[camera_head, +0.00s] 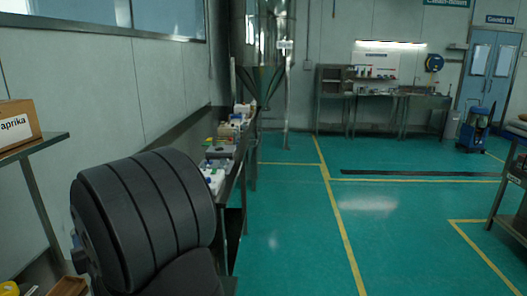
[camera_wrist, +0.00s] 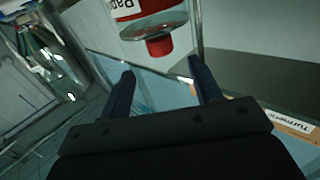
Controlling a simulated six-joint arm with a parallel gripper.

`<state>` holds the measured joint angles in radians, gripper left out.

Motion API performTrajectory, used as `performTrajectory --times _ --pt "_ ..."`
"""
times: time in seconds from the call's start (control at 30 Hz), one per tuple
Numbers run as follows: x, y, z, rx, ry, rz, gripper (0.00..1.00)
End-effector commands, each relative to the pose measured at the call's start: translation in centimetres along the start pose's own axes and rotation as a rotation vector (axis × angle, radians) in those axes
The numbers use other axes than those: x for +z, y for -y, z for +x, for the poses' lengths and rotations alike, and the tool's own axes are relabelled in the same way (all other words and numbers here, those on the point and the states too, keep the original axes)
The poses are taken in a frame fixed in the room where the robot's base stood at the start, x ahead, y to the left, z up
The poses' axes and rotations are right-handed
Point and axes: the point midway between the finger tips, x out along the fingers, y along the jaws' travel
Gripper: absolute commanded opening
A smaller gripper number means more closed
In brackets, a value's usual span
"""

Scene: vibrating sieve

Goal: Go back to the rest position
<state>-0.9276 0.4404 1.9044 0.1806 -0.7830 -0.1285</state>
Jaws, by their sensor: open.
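My gripper (camera_wrist: 160,67) shows in the wrist view with its two dark fingers spread apart and nothing between them. Just beyond the fingertips, at the top of the wrist view, is a clear container (camera_wrist: 152,24) with a red label band and a red cap, cut off by the frame edge. I cannot tell its exact distance from the fingers. In the head view my dark arm fills the lower left, and my gripper is not seen there.
A cardboard box labelled paprika (camera_head: 15,127) stands on a shelf at left. A turmeric label (camera_wrist: 290,124) shows at right in the wrist view. A long bench (camera_head: 224,180) with several items runs along the wall. The green floor (camera_head: 290,230) is open at centre.

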Motion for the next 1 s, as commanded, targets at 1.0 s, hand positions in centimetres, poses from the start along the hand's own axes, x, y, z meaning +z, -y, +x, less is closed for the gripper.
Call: performTrajectory --times 1.0 --pt "0.0 0.0 9.7 0.000 0.001 0.000 0.58"
